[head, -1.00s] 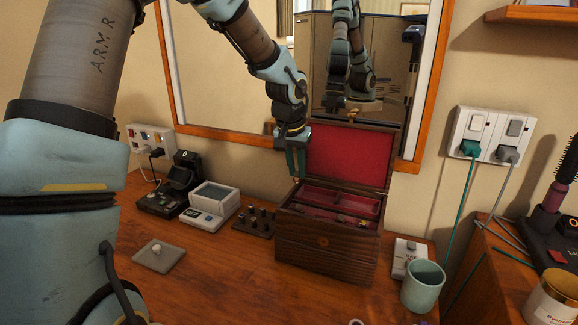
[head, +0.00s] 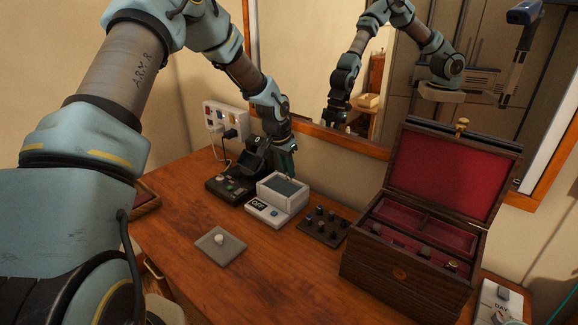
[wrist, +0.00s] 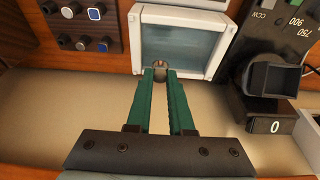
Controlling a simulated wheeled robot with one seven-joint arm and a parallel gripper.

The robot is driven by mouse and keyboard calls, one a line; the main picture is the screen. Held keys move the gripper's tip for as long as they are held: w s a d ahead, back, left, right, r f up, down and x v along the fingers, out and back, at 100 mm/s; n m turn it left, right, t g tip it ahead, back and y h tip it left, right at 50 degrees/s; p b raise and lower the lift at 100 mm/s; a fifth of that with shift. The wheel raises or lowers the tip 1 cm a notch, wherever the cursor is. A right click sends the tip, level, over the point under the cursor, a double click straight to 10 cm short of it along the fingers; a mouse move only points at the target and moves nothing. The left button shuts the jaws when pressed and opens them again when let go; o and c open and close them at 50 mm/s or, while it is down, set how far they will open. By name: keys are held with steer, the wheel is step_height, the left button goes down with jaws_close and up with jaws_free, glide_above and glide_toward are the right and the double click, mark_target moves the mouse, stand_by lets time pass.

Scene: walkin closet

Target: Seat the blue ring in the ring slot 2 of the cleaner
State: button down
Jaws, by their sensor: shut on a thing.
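My gripper (head: 290,172) has green fingers, shown close up in the wrist view (wrist: 160,76). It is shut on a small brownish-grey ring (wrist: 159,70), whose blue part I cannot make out. The cleaner (head: 271,212) is a pale box with a grey-green window or basin on top and a display reading OFF. It also shows in the wrist view (wrist: 143,43). The fingertips are at the basin's back edge; I cannot tell whether the ring touches it. I cannot make out numbered ring slots.
A dark board with several pegs or knobs (head: 322,228) stands right of the cleaner. A black device (head: 226,188) stands left. An open red-lined jewellery box (head: 395,278) is at right. A grey plate with a knob (head: 220,246) lies in front. The mirror and wall are close behind.

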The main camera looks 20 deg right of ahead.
steer(key=shift+f+b, duration=1.6)
steer(key=shift+f, duration=0.9)
steer(key=shift+s+f+b, duration=0.1)
steer(key=shift+f+b, duration=0.6)
steer(key=shift+f, duration=0.4)
stand_by(1.1)
steer(key=c, duration=0.7)
jaws_free()
steer(key=b+v, duration=0.2)
steer(key=v, duration=0.8)
steer(key=shift+a+r, duration=0.1)
steer(key=shift+r, duration=0.3)
